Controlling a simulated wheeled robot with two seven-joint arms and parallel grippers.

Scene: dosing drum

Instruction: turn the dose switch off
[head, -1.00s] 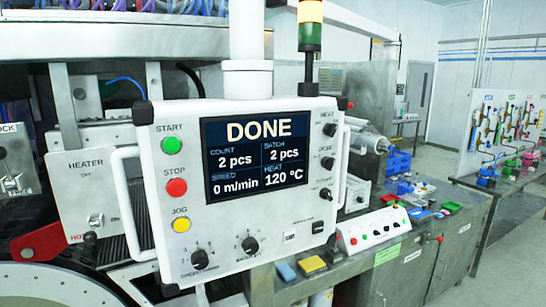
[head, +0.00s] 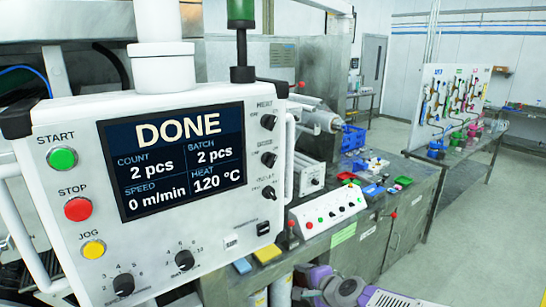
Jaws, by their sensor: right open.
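The white control panel (head: 215,225) fills the left of the view, with its screen (head: 175,160) reading DONE, 2 pcs, 0 m/min and 120 °C. Along its right edge is a column of black rotary switches: the one labelled HEAT (head: 268,122) on top, the dose switch (head: 268,160) in the middle, with a small blurred label, and another (head: 268,192) below. The dose switch's exact pointer direction is too small to tell. My right gripper (head: 308,283) is open at the bottom, below and right of the panel, apart from the switches. My left gripper is not in view.
The panel also has a green START button (head: 62,158), a red STOP button (head: 78,209) and a yellow JOG button (head: 93,249). A metal bench (head: 370,215) with a white button box (head: 327,211) stands behind my right gripper. Open floor lies at the right.

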